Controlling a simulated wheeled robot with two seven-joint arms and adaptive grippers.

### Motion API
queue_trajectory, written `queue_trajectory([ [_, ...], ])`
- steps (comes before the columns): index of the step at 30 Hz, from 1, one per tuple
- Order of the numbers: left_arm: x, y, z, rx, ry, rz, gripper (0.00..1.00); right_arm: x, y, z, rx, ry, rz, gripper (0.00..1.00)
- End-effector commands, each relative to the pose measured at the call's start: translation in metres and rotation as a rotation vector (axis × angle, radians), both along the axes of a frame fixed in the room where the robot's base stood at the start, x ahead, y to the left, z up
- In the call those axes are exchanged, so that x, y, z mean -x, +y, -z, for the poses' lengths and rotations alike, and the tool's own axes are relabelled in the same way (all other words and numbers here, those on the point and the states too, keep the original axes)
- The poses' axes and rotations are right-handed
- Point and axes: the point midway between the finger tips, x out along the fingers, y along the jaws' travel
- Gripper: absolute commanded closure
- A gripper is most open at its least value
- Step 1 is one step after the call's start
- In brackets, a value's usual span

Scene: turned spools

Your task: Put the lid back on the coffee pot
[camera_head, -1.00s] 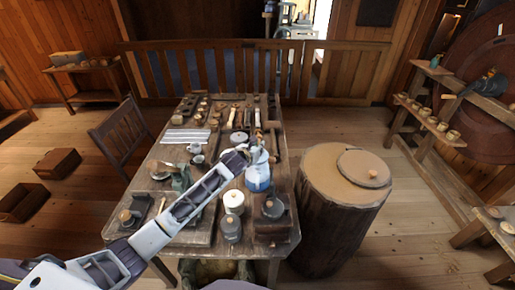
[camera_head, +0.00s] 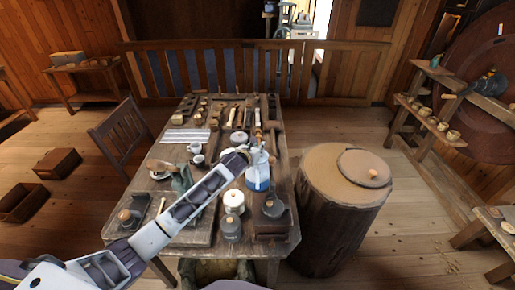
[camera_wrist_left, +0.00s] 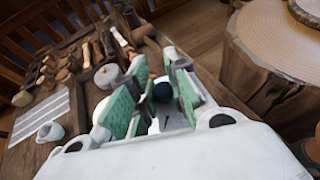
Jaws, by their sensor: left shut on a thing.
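The coffee pot (camera_head: 258,178), white above and blue below, stands upright on the workbench near its right edge. My left gripper (camera_head: 247,152) is at its top in the head view and hides part of it. In the left wrist view, the green pads of my left gripper (camera_wrist_left: 155,92) are closed on a dark blue round knob (camera_wrist_left: 162,90), which appears to be the lid's. The rest of the lid is mostly hidden, so I cannot tell whether it touches the pot's rim. My right gripper is out of view.
A white canister (camera_head: 234,201) and a dark grey jar (camera_head: 231,229) stand in front of the pot. A stump (camera_head: 322,190) stands beside the workbench (camera_head: 168,157). Cups and tools lie behind.

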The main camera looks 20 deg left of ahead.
Motion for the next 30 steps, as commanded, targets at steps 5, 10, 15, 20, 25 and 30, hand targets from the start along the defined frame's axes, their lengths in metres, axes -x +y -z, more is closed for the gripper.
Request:
queue_trajectory([
  [5,-0.0001,0.0000,0.0021,-0.001,-0.001,0.000,1.00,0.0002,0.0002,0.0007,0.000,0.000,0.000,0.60],
  [10,-0.0002,0.0000,0.0042,-0.001,-0.001,0.000,1.00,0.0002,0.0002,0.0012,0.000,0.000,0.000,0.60],
  [15,-0.0002,0.0001,0.0062,0.000,-0.001,0.000,1.00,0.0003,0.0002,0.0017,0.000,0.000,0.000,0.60],
  [20,-0.0002,0.0001,0.0069,0.000,-0.001,0.000,0.74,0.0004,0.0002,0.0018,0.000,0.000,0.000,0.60],
  [25,-0.0002,0.0001,0.0069,0.000,0.000,0.000,0.57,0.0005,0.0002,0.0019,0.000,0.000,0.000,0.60],
  [30,-0.0001,0.0002,0.0070,0.000,0.000,0.000,0.57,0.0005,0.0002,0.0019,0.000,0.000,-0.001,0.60],
])
